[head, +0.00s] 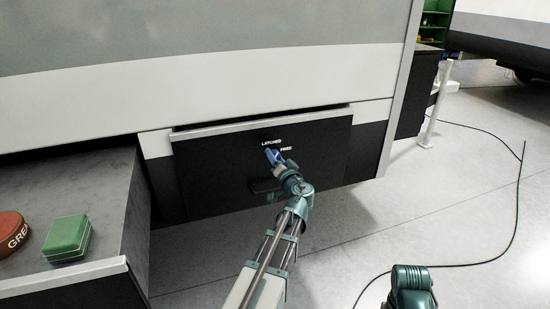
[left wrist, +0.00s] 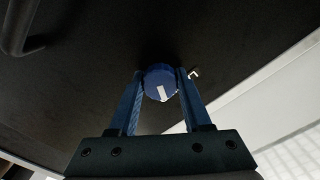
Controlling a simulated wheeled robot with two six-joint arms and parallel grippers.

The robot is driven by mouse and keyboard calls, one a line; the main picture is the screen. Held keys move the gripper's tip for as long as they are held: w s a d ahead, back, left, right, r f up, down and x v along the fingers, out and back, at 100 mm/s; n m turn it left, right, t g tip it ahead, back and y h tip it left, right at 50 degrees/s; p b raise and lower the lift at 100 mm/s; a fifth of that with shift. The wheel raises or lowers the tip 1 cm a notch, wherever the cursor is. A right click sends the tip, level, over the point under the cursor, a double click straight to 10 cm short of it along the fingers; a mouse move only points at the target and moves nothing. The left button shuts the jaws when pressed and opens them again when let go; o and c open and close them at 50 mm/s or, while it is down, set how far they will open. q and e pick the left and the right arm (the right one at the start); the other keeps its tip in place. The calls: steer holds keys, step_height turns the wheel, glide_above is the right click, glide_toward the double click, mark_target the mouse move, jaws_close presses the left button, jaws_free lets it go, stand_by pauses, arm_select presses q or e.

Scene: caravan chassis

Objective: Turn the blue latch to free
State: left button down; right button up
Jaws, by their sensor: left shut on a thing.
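The blue latch (left wrist: 160,78) is a round knob with a white pointer mark, set on a black panel (head: 215,165). In the left wrist view its mark points toward the bottom of the picture, tilted slightly. My left gripper (head: 273,156) is at the latch, with its two blue fingers shut on the knob's sides. In the head view the gripper largely hides the knob. The white words LATCHED (head: 271,142) and FREE (head: 286,149) are printed beside it. My right gripper does not show.
A dark handle (head: 264,186) sits on the panel below the latch. A grey-topped step (head: 90,190) at left carries a green box (head: 68,238) and a red-brown round tin (head: 10,230). A black cable (head: 460,264) lies on the otherwise open floor at right.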

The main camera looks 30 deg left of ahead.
arm_select(q)
steer(key=m, duration=1.2)
steer(key=shift+m, duration=0.3)
stand_by(0.4)
steer(key=shift+c, duration=1.7)
jaws_free()
steer(key=shift+s+d, duration=0.1)
steer(key=v, duration=1.3)
steer(key=shift+d, duration=0.3)
